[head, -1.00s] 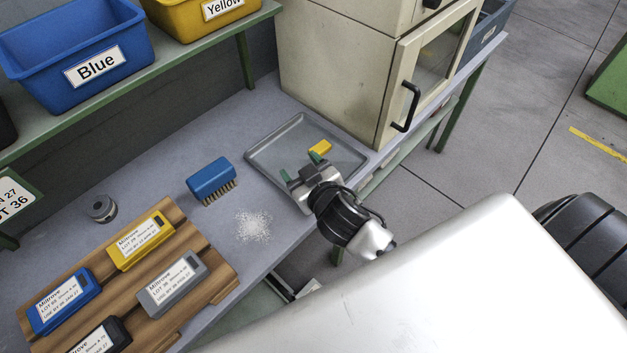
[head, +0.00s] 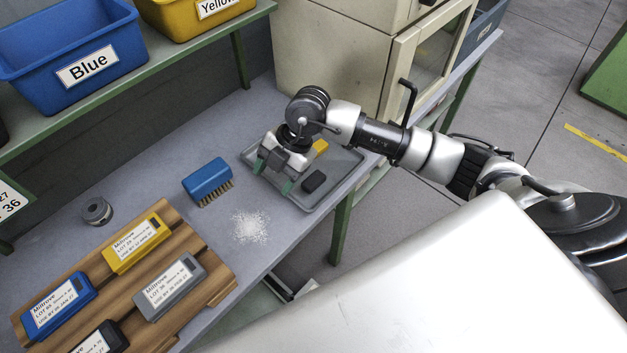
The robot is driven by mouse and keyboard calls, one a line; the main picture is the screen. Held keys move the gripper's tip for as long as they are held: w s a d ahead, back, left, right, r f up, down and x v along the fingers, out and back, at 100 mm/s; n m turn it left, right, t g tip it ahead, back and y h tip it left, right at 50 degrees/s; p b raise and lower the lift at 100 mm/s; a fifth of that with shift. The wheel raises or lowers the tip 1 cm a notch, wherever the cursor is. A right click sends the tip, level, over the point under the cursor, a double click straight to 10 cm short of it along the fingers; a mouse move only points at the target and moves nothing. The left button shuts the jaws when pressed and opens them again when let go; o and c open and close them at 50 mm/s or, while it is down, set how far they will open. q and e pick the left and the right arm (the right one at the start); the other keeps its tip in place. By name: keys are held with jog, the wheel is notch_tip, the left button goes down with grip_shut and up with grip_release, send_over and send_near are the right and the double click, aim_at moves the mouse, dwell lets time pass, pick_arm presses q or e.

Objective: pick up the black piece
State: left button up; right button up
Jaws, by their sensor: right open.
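A small black piece (head: 314,181) lies in the grey tray (head: 341,178) on the bench, near the tray's front. My right gripper (head: 273,177) is over the left part of the tray, to the left of the black piece and apart from it. Its green-tipped fingers point down and stand apart, with nothing seen between them. A yellow piece (head: 320,147) is in the tray behind the gripper and is partly hidden by it. My left gripper is out of view.
A blue brush (head: 207,178) stands left of the tray, with white granules (head: 249,226) in front. A wooden rack (head: 203,301) holds labelled blocks, one of them black (head: 101,340). A beige oven-like cabinet (head: 330,62) stands behind the tray.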

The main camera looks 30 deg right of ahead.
jog(key=w+d+m+h, duration=0.2)
jog(key=d+h, duration=0.3)
jog(key=d, duration=0.4)
send_over(315, 178)
jog(key=shift+m+h, duration=0.3)
jog(key=shift+h, duration=0.1)
jog(key=f, duration=0.5)
jog(key=shift+s+a+p, duration=0.15)
jog(key=shift+a+p, duration=0.15)
jog(key=shift+p, duration=0.05)
jog(key=f, duration=0.1)
jog(key=f+p, duration=0.1)
jog(key=f, duration=0.2)
jog(key=shift+d+f, duration=0.1)
jog(key=shift+d, duration=0.15)
jog(key=shift+f, duration=0.6)
jog(key=c, duration=1)
jog(key=shift+r, duration=0.15)
